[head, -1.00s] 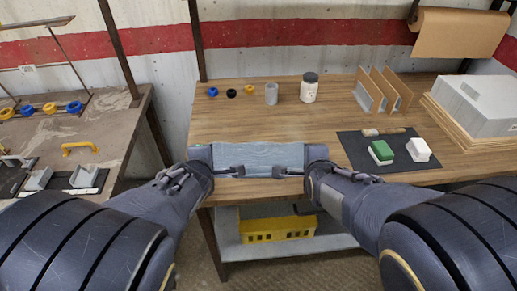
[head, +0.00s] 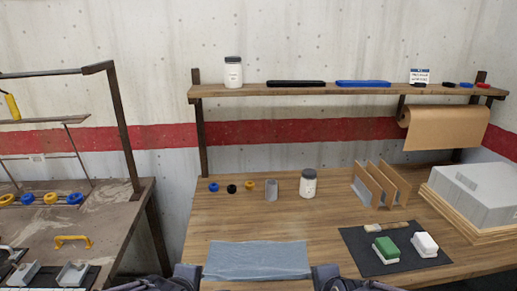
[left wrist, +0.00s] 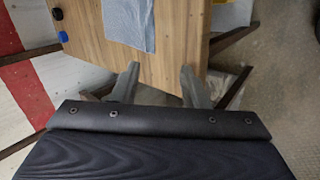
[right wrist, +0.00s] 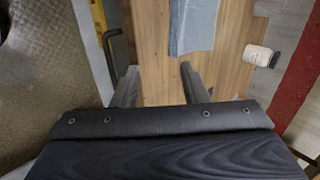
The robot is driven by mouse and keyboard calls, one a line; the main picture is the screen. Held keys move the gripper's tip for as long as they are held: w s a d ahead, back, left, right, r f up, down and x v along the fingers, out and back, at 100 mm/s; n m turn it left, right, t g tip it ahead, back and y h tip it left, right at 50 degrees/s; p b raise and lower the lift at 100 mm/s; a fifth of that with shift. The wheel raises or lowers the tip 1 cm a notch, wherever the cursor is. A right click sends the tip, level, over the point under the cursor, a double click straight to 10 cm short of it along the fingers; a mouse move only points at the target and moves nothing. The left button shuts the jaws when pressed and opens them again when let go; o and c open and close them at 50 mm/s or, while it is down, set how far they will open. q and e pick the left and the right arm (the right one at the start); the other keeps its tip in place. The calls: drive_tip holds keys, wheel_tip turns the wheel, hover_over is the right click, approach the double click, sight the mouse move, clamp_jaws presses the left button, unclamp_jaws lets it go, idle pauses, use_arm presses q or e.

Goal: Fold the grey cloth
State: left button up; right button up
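The grey-blue cloth (head: 258,260) lies on the wooden table near its front edge, in the lower middle of the head view. Its surface is slightly wrinkled; I cannot tell how many layers it has. Its end shows in the left wrist view (left wrist: 129,22) and in the right wrist view (right wrist: 192,25). My left gripper (left wrist: 158,75) is open and empty, with the cloth beyond its fingertips. My right gripper (right wrist: 158,75) is also open and empty, with the cloth beyond its fingers. The fingertips are out of the head view; only parts of my wrists show beside the cloth.
A dark mat (head: 362,262) with a green-topped block (head: 386,248) and a white block (head: 425,244) lies right of the cloth. A grey cup (head: 271,189), a jar (head: 308,184) and upright dividers (head: 377,187) stand behind. Table between is clear.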

use_arm(q)
drive_tip(key=s+a+r+m+g+h, duration=0.1)
drive_tip(key=s+a+r+m, duration=0.1)
drive_tip(key=s+m, duration=0.5)
drive_tip(key=s+a+r+m+g+h, duration=0.1)
drive_tip(key=s+a+r+m+h, duration=0.1)
drive_tip(key=s+m, duration=0.6)
drive_tip(key=s+a+r, duration=0.1)
drive_tip(key=s+a, duration=0.1)
drive_tip(key=s, duration=0.3)
drive_tip(key=shift+g, duration=0.3)
use_arm(e)
drive_tip(key=s+d+r+n+g+y, duration=0.1)
drive_tip(key=s+d+r+n, duration=0.1)
drive_tip(key=s+n, duration=0.5)
drive_tip(key=s+d+r+n+g+y, duration=0.1)
drive_tip(key=s+d+r+n, duration=0.2)
drive_tip(key=s, duration=0.9)
drive_tip(key=d+n, duration=0.2)
drive_tip(key=n, duration=0.2)
drive_tip(key=shift+s+d+n+y, duration=0.15)
drive_tip(key=shift+s+n+y, duration=0.15)
drive_tip(key=shift+s, duration=0.1)
